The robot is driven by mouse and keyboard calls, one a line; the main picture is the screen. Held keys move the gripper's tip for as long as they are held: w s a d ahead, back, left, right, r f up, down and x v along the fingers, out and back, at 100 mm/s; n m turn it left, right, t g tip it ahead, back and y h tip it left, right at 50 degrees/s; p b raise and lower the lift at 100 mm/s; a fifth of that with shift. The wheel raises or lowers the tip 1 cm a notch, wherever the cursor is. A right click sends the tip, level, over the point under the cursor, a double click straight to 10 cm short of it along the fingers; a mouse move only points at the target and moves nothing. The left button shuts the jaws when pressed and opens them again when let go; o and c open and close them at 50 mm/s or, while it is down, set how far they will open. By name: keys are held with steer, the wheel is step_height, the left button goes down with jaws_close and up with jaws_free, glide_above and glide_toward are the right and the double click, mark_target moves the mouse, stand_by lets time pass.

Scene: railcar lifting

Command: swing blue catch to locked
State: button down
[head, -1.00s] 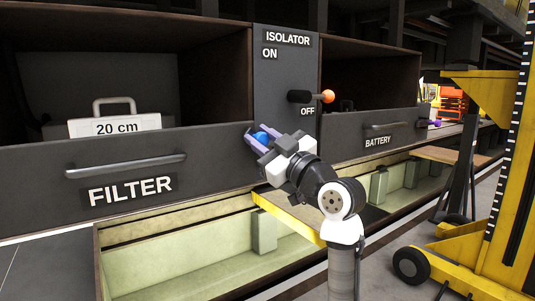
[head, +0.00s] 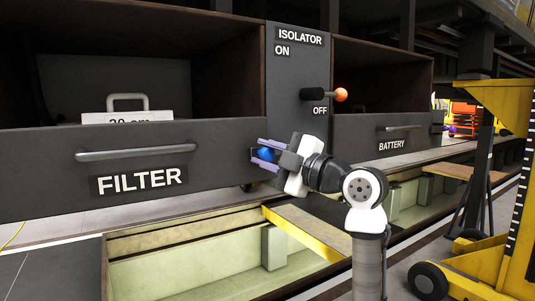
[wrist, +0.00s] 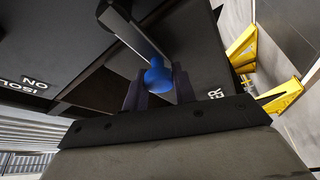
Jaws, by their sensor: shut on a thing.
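The blue catch (head: 267,154) shows as a round blue knob at the right end of the FILTER drawer front (head: 230,150). My gripper (head: 262,154) is shut on the knob, its purple fingers above and below it and pointing left. In the wrist view the knob (wrist: 157,77) sits between the two dark fingers, at the end of a flat grey bar (wrist: 128,35) that runs up and left. The catch's pivot and any locked mark are hidden or not clear.
The isolator panel (head: 298,145) with an orange-tipped lever (head: 341,94) stands just above right. The BATTERY drawer (head: 400,128) is further right. A yellow wheeled stand (head: 470,265) is at right.

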steer(key=shift+f, duration=0.15)
stand_by(0.3)
steer(key=c, duration=1.1)
jaws_free()
steer(key=b+v, duration=0.1)
steer(key=v, duration=1.3)
